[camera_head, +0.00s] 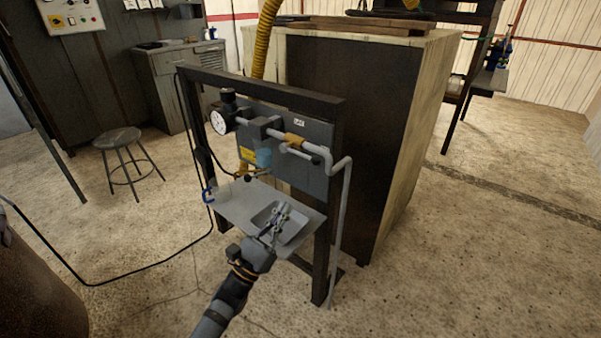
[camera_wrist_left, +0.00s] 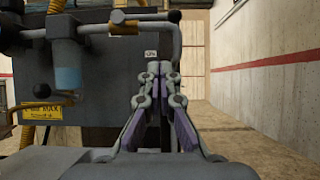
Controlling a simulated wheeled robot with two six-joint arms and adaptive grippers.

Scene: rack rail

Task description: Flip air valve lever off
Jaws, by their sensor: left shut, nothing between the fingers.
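The air valve has a brass body (camera_head: 294,139) on a grey pipe across the panel. Its grey lever (camera_head: 300,152) lies roughly along the pipe and has a dark end. In the left wrist view the brass valve body (camera_wrist_left: 125,28) is at the top, and the lever's dark tip (camera_wrist_left: 174,16) shows right of it. My left gripper (camera_head: 280,212) is below and in front of the valve, over the tray, apart from the lever. In the wrist view its fingers (camera_wrist_left: 160,68) are together and empty. My right gripper is in neither view.
A dark frame (camera_head: 335,130) carries the panel (camera_head: 313,180), a gauge (camera_head: 218,122) and a blue bowl (camera_head: 263,157). A shelf (camera_head: 240,205) with a metal tray (camera_head: 292,232) sits below. A stool (camera_head: 117,138) stands left. Floor at right is clear.

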